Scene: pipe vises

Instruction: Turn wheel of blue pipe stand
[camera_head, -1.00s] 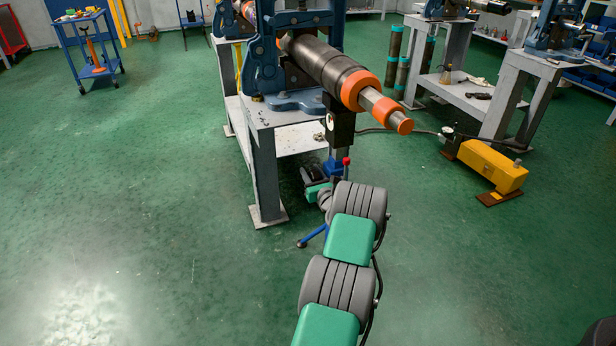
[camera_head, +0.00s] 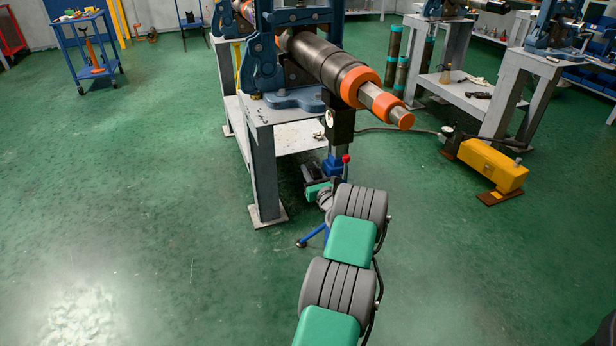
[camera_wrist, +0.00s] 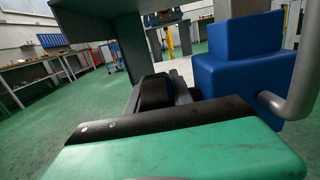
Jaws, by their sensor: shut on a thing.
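The blue pipe stand (camera_head: 338,166) stands under the free end of the dark pipe, with a black head, a blue collar and blue legs. A red-knobbed handle (camera_head: 346,159) shows beside the collar. In the wrist view, the stand's blue block (camera_wrist: 238,55) is at right, with a curved grey bar (camera_wrist: 303,75) beside it. My gripper (camera_head: 312,184) is low, just left of the stand's post. In the wrist view, its dark fingers (camera_wrist: 165,92) are together, left of the blue block. It is shut on what appears to be the stand's wheel, mostly hidden by my gripper.
The dark pipe (camera_head: 325,62) with orange rings juts from the blue vise on a grey workbench (camera_head: 265,170), whose leg is close left of my gripper. A yellow pump (camera_head: 490,165) stands on the floor at right.

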